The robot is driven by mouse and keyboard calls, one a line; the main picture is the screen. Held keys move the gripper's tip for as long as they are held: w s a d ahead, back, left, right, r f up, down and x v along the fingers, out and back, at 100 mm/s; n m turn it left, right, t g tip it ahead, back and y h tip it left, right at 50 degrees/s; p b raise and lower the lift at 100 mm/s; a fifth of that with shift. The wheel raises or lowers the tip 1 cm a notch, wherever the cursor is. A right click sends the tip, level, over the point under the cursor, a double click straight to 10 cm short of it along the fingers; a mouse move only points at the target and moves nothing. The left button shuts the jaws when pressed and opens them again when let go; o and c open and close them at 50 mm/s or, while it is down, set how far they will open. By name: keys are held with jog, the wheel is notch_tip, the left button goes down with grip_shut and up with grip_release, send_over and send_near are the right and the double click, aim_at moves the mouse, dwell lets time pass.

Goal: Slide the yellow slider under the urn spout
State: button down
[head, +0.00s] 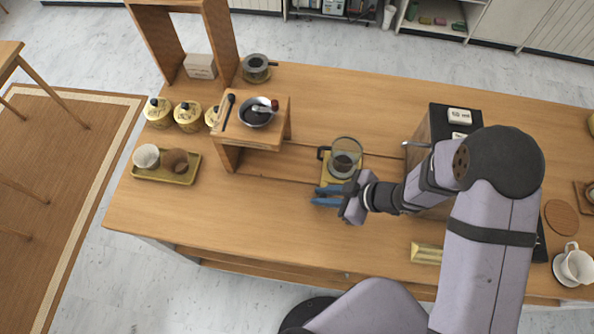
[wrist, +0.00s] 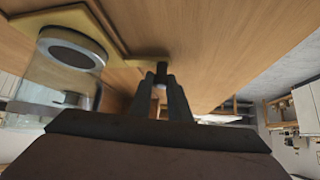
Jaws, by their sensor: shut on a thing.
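The yellow slider (head: 329,174) lies on the counter, and a glass carafe (head: 346,150) with a dark handle stands on it. In the wrist view the slider (wrist: 118,47) is at the upper left, with a dark knob (wrist: 162,68) near its end. My gripper (head: 319,195) is at the slider's near side, and its fingers (wrist: 161,80) are shut on the knob. The dark urn (head: 437,122) stands to the right, with its metal spout (head: 412,144) pointing left. The carafe is left of the spout. My arm hides part of the urn.
A wooden stand (head: 280,133) with a dark bowl (head: 256,112) is left of the slider. Several canisters and a tray (head: 185,178) with two cups are further left. A yellow block (head: 426,253) and a white cup (head: 576,266) are at the right. The front counter is mostly clear.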

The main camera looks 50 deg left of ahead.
jog(key=shift+w+d+p, duration=0.45)
jog(key=shift+w+d, duration=1.1)
jog(key=shift+d, duration=0.05)
jog(key=c, duration=1.7)
grip_release()
jog(key=shift+o, duration=0.2)
jog(key=shift+r, duration=0.1)
jog(key=b+v, duration=0.1)
jog(key=v, duration=0.6)
jog(key=shift+b, duration=0.3)
jog(key=shift+w, duration=0.1)
